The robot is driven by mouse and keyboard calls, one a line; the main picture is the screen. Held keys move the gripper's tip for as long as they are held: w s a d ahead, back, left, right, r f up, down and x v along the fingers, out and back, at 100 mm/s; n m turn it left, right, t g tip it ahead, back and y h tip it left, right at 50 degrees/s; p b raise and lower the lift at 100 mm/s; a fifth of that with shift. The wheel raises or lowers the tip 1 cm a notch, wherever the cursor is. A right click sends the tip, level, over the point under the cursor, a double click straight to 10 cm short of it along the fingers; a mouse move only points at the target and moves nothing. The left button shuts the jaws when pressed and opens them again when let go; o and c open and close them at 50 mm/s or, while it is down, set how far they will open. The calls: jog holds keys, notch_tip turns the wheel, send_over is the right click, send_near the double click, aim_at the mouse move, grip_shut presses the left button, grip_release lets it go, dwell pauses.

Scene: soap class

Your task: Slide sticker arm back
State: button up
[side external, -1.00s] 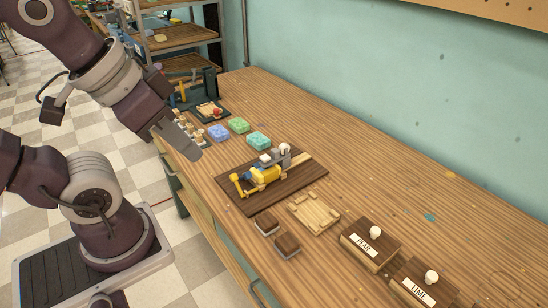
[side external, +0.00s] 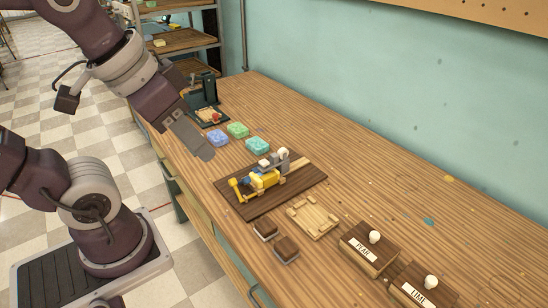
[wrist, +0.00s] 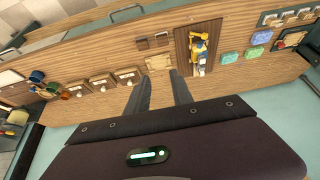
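A dark wooden board (side external: 240,207) lies on the bench and bears a small device. The device has a yellow body with a yellow handle (side external: 264,180) at its left and a grey arm or block with a white knob (side external: 283,155) at its right. Which part is the sticker arm I cannot tell for sure. In the wrist view the device (wrist: 200,45) and board (wrist: 181,48) are ahead, right of my fingers. My gripper (side external: 207,155) is above the bench's near edge, left of the board and apart from it. In the wrist view its two fingers (wrist: 160,80) are spread and empty.
Blue (side external: 218,138), green (side external: 238,130) and teal (side external: 257,146) soaps lie behind the board. A pale wooden tray (side external: 313,218) and two brown blocks (side external: 265,229) are in front. Labelled boxes with white knobs (side external: 369,249) stand at right.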

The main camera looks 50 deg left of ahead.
jog(key=shift+o, duration=1)
jog(key=w+a+g, duration=0.1)
jog(key=w+a, duration=0.2)
jog(key=w, duration=0.7)
jog(key=shift+w+a+r+g, duration=0.15)
jog(key=shift+w+r+g, duration=0.1)
jog(key=shift+g, duration=0.15)
jog(key=g, duration=0.3)
send_over(274, 155)
notch_tip(274, 155, down, 17)
notch_tip(274, 155, down, 7)
jog(key=shift+f, duration=0.1)
grip_shut()
jog(key=shift+a, duration=0.1)
